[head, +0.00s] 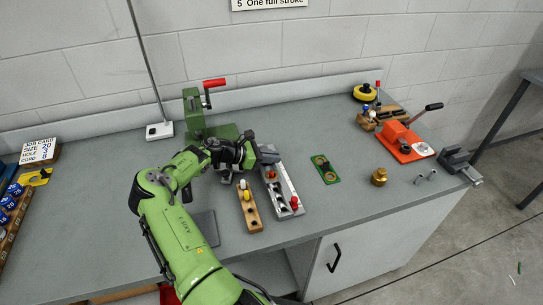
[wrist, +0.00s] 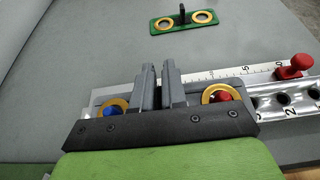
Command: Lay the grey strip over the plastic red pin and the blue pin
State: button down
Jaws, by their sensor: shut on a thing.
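My gripper (wrist: 160,75) is shut on the grey strip (wrist: 193,99), gripping it mid-length between its two brass-ringed holes. In the wrist view the blue pin (wrist: 110,110) shows inside the left ring and the red pin (wrist: 223,97) inside the right ring. The strip lies over or just above the silver rail; I cannot tell whether it rests on it. In the head view my gripper (head: 262,155) is at the far end of the rail (head: 287,187) and hides most of the strip.
A red-knobbed pin (wrist: 293,67) stands near the rail's near end. A green strip with two rings (head: 325,169) lies to the right. A wooden block (head: 250,216) with white and yellow pegs stands left of the rail. A green press (head: 194,112) stands behind.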

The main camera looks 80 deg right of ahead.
jog(key=shift+f, duration=0.1)
jog(key=c, duration=1.1)
grip_release()
jog(key=shift+f, duration=0.1)
jog(key=shift+a, duration=0.1)
jog(key=p+v, duration=0.1)
jog(key=v, duration=1.4)
jog(key=shift+w+r+p, duration=0.3)
jog(key=shift+r+p, duration=0.05)
jog(key=shift+p, duration=0.05)
